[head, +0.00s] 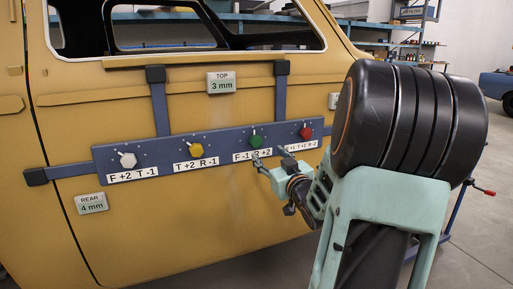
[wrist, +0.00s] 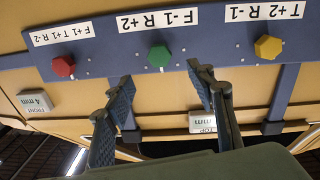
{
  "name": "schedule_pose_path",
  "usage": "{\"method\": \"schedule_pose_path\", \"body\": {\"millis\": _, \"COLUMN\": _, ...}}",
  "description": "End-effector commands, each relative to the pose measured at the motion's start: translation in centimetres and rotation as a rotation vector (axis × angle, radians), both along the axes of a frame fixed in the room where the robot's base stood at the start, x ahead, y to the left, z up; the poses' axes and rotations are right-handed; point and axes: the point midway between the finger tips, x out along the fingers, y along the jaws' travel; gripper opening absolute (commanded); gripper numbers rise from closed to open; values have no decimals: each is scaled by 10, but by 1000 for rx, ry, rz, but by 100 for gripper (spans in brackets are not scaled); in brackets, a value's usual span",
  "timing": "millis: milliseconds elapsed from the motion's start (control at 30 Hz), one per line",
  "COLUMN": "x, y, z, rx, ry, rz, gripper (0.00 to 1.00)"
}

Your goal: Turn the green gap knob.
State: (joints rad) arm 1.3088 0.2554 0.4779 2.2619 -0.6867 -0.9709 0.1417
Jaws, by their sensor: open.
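The green knob (head: 255,141) sits on a blue bar (head: 218,148) fixed across a yellow car door, third from the left in the head view. A label reading F -1 R +2 is below it, partly covered by my gripper. My gripper (head: 269,157) is open and empty, just below and in front of the green knob. In the wrist view, which is upside down, the green knob (wrist: 159,56) lies between and just beyond the fingertips of my gripper (wrist: 160,77). Neither finger appears to touch it.
A white knob (head: 128,160), a yellow knob (head: 196,151) and a red knob (head: 305,132) share the bar. Gauge tags read TOP 3 mm (head: 222,82) and REAR 4 mm (head: 91,203). A FRONT 4 mm tag (wrist: 35,101) shows in the wrist view.

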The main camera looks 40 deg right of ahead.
Motion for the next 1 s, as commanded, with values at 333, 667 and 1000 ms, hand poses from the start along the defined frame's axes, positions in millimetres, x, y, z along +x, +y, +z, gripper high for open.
{"method": "schedule_pose_path", "body": {"millis": 333, "x": 53, "y": -15, "z": -1, "rx": 1, "ry": -3, "rz": 1, "gripper": 50}}
{"method": "schedule_pose_path", "body": {"millis": 667, "x": 95, "y": -28, "z": 0, "rx": -1, "ry": -1, "rz": 0, "gripper": 50}}
{"method": "schedule_pose_path", "body": {"millis": 1000, "x": 101, "y": -31, "z": 1, "rx": -2, "ry": 0, "rz": -2, "gripper": 50}}
